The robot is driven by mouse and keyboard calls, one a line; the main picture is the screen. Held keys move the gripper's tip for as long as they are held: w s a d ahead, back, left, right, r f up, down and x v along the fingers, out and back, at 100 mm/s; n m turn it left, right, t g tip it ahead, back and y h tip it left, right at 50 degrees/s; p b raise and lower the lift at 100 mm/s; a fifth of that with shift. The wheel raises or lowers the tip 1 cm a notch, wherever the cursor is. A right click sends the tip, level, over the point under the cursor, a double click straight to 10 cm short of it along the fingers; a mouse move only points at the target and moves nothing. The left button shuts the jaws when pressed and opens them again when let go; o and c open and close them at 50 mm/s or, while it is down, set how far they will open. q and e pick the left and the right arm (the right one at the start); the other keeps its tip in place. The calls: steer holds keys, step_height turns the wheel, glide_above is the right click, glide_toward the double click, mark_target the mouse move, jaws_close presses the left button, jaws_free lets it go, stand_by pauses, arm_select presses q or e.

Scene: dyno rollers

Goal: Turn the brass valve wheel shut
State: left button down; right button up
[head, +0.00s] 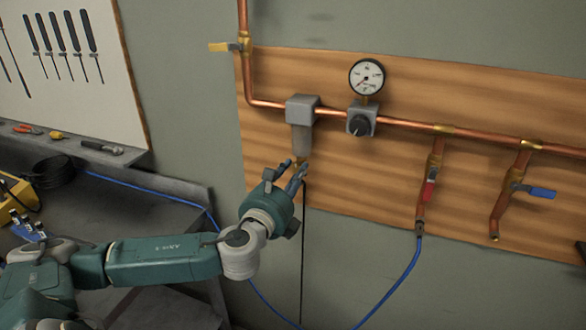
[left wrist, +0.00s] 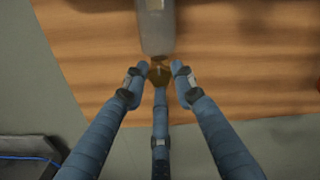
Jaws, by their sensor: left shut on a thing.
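The brass valve wheel (left wrist: 160,75) sits directly under the grey filter bowl (left wrist: 155,28) in the left wrist view. My left gripper (head: 295,174) reaches up to it from below, and its blue fingers close around the wheel from the left, the right and below. In the head view only a small bit of brass shows above the fingers, under the bowl (head: 301,138). The fingers hide much of the wheel, so how far it is turned cannot be told. My right gripper is not in view.
A pressure gauge (head: 367,77) and a regulator knob (head: 358,125) are right of the filter on the copper pipe (head: 400,124). Red (head: 429,186) and blue (head: 534,191) lever valves hang further right. A thin dark hose (head: 303,250) hangs below the filter.

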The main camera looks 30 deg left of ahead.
arm_select(q)
steer(key=shift+a+r+m, duration=0.2)
steer(key=shift+r+m, duration=0.1)
steer(key=shift+r, duration=0.1)
steer(key=c, duration=1.5)
jaws_free()
steer(key=shift+w, duration=0.1)
steer(key=shift+c, duration=0.2)
steer(key=shift+o, duration=0.7)
steer(key=shift+f, duration=0.25)
steer(key=shift+d, duration=0.1)
steer(key=shift+s+d, duration=0.1)
steer(key=shift+s, duration=0.25)
steer(key=v, duration=0.6)
steer(key=shift+s, duration=0.3)
